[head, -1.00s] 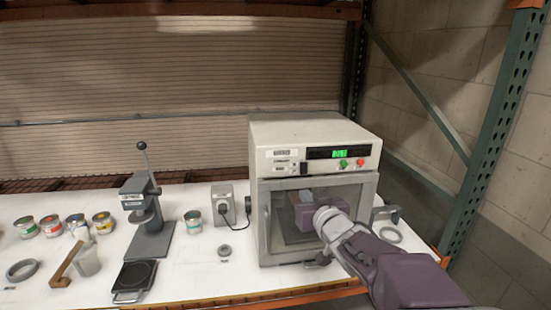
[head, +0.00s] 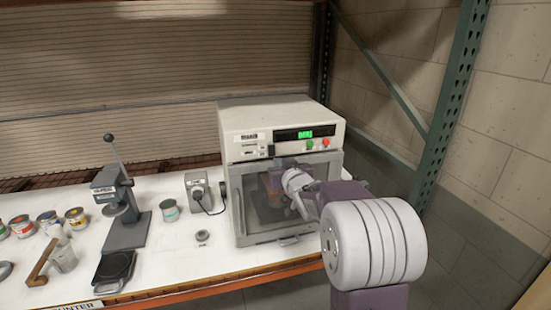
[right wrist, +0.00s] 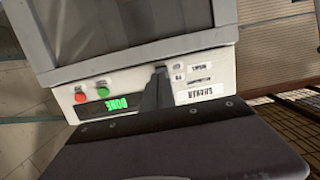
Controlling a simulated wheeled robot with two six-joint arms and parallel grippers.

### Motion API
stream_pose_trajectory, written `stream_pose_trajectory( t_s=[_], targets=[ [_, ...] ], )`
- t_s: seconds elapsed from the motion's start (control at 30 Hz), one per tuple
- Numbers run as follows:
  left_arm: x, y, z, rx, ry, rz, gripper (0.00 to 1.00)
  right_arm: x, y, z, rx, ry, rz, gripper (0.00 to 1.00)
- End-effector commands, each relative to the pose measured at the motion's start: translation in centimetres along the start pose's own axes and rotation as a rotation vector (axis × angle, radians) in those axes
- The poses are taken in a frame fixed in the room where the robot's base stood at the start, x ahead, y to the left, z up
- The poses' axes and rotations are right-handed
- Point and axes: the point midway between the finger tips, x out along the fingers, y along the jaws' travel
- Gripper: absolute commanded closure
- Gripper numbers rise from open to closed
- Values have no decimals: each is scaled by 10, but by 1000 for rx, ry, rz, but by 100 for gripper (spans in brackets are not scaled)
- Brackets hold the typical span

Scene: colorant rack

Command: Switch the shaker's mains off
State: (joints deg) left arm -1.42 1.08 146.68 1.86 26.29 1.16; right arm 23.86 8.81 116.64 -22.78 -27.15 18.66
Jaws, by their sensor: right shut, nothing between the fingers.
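The shaker (head: 228,128) is a cream box with a framed glass door, which is shut. Its front panel has a lit green display reading DONE (head: 305,134), a green and a red button, and a small dark mains switch (head: 271,151) left of them. My right gripper (head: 275,160) is shut and empty, at the panel's lower edge by the switch. In the right wrist view the panel is upside down. There the narrow shut fingertips (right wrist: 160,76) reach up to the switch (right wrist: 160,68) and partly cover it; I cannot tell if they touch. My left gripper is out of view.
Left of the shaker stand a grey socket box (head: 198,186) with a plugged cable, a teal-labelled can (head: 170,210) and a lever press (head: 128,235). A green rack post (head: 450,110) rises at the right.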

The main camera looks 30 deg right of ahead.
Motion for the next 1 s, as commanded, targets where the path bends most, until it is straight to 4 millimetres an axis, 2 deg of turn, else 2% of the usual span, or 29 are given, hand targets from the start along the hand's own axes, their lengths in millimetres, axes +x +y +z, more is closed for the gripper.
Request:
stream_pose_trajectory(
  t_s=[0.1, 0.3, 0.7, 0.77, 1.0],
  targets=[
    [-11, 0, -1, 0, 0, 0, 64, 21, 0, -2, 1, -3, -1, 100],
    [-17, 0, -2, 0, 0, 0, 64, 41, 0, -1, 0, -2, 0, 100],
    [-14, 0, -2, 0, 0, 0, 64, 45, 0, 1, 0, 2, 0, 100],
    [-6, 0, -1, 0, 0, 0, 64, 46, 0, 5, 0, 12, 0, 100],
    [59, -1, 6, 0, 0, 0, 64, 56, 0, 20, 1, 139, 0, 100]
  ],
)
